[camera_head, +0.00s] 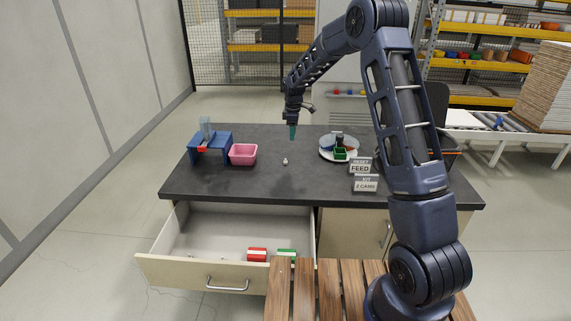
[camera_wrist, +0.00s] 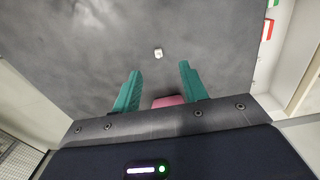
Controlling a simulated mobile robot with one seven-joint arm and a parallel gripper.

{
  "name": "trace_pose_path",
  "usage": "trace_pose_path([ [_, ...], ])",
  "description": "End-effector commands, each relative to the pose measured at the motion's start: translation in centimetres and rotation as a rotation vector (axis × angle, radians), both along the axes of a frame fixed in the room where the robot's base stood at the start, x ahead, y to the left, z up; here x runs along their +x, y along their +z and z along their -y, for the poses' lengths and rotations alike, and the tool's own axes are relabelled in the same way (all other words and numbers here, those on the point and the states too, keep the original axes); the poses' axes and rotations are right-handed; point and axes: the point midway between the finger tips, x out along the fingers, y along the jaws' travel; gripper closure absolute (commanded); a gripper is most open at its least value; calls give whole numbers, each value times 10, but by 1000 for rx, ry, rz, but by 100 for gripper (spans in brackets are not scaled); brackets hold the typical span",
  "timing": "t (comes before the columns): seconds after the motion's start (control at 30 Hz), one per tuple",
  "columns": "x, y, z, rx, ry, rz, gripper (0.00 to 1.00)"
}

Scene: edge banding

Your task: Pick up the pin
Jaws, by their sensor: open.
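A small whitish object, which looks like the pin (camera_head: 285,161), stands on the dark tabletop right of the pink bin. It also shows in the wrist view (camera_wrist: 158,53), beyond the fingertips and roughly in line with the gap between them. My gripper (camera_head: 292,133) points down above the table, a little behind and above the pin in the head view. Its two green fingers are apart and nothing is between them in the wrist view (camera_wrist: 160,69). The pin's fine shape is too small to tell.
A pink bin (camera_head: 243,155) and a blue stand (camera_head: 209,141) are at the left. A round plate (camera_head: 326,153) with a green box and the signs (camera_head: 361,168) are at the right. An open drawer (camera_head: 215,238) holds red and green blocks. Tabletop around the pin is clear.

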Motion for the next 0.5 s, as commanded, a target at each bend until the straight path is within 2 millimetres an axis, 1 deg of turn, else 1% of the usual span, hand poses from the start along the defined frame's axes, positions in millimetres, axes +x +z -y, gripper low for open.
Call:
trace_pose_path([
  [0.03,4,-14,-9,-2,27,-9,57],
  [0.13,9,-32,-21,-5,69,-19,57],
  [0.3,13,-46,-31,-7,103,-26,57],
  [0.43,14,-54,-31,-7,106,-26,57],
  [0.5,13,-62,-31,-7,106,-27,57],
])
